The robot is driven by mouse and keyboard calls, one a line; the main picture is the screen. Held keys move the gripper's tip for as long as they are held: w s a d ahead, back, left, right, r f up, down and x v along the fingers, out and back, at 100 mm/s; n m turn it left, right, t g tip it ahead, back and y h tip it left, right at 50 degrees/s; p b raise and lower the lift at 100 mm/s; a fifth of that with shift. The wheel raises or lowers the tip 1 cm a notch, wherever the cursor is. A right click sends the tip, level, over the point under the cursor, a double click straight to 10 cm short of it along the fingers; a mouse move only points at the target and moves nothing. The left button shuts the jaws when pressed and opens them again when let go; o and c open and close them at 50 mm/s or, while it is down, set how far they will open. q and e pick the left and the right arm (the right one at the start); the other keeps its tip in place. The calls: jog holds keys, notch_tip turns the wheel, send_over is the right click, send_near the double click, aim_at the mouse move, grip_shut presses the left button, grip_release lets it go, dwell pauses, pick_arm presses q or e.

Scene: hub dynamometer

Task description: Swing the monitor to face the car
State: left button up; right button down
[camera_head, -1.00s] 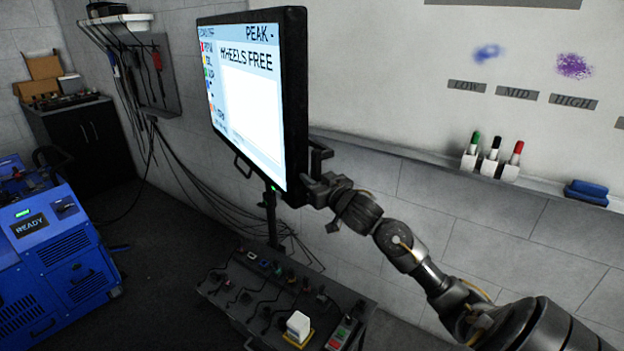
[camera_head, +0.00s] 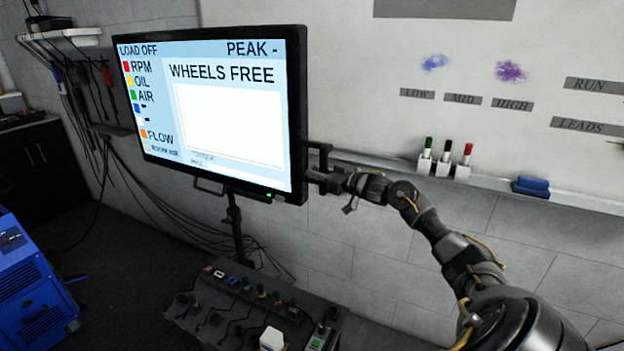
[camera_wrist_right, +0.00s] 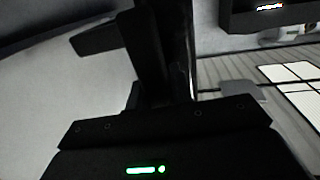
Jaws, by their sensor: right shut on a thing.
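The monitor (camera_head: 215,110) stands on a dark post (camera_head: 234,225) in the middle left of the head view. Its lit screen reads "WHEELS FREE", "LOAD OFF" and "PEAK -", and it shows almost broadside to my head camera. A dark handle (camera_head: 322,155) sticks out at its right edge. My right gripper (camera_head: 325,180) is shut on this handle. The fingertips are partly hidden against the dark frame. The right wrist view shows dark gripper parts and a green light (camera_wrist_right: 146,170) close up. My left gripper is in neither view, and no car shows.
A control console (camera_head: 250,305) with knobs and switches stands below the monitor. A blue machine (camera_head: 30,290) is at the lower left. A wall ledge with markers (camera_head: 445,160) and a blue eraser (camera_head: 530,186) runs behind my right arm. Cables hang along the left wall.

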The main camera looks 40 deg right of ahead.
jog(key=shift+d+r, duration=0.1)
jog(key=shift+r, duration=0.05)
jog(key=c, duration=1.3)
grip_release()
jog(key=shift+s, duration=0.1)
jog(key=b+v, duration=0.3)
jog(key=v, duration=0.7)
jog(key=shift+s, duration=0.4)
